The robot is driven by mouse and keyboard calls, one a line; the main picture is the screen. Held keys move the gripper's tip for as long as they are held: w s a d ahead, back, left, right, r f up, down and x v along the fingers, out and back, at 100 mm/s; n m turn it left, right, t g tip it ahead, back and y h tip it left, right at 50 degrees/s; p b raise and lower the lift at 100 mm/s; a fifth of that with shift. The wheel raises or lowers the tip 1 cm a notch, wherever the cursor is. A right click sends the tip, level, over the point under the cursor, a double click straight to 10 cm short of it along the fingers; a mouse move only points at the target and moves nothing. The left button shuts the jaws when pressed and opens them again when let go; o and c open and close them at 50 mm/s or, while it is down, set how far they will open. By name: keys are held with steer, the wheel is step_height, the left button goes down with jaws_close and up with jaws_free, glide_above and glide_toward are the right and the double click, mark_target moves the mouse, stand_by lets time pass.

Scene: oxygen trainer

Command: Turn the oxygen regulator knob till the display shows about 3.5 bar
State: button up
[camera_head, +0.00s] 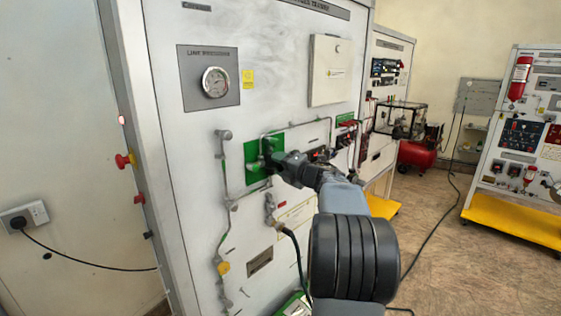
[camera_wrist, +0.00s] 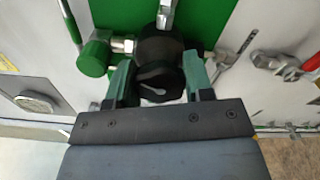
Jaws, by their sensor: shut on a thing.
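The black regulator knob (camera_wrist: 158,72), with a pale pointer mark on its face, sits in front of a green plate (camera_wrist: 212,18) in the wrist view. My gripper (camera_wrist: 160,82) is shut on the knob, one green-tipped finger on each side. In the head view my gripper (camera_head: 271,161) reaches the green plate (camera_head: 251,172) on the trainer panel and hides most of the knob. A round dial gauge (camera_head: 215,82) labelled line pressure is above and left of it; its reading is too small to tell. No pressure value is readable in either view.
Thin pipes and fittings (camera_head: 226,182) run over the panel around the knob. A green cap fitting (camera_wrist: 95,58) is close left of my fingers in the wrist view. A hose (camera_head: 291,236) hangs below.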

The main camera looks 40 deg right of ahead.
steer(key=m+p, duration=0.2)
steer(key=m, duration=0.2)
steer(key=shift+r, duration=0.1)
steer(key=shift+m+p, duration=1.35)
steer(key=shift+m, duration=0.75)
steer(key=shift+f, duration=0.2)
steer(key=o, duration=0.9)
steer(key=s+b, duration=0.1)
steer(key=s, duration=0.3)
steer(key=s+d+b, duration=0.1)
steer(key=s, duration=0.4)
steer(key=s+d+b, duration=0.1)
steer(key=s+b, duration=0.1)
steer(key=s, duration=0.2)
steer(key=shift+s+d, duration=0.2)
steer(key=shift+s, duration=0.1)
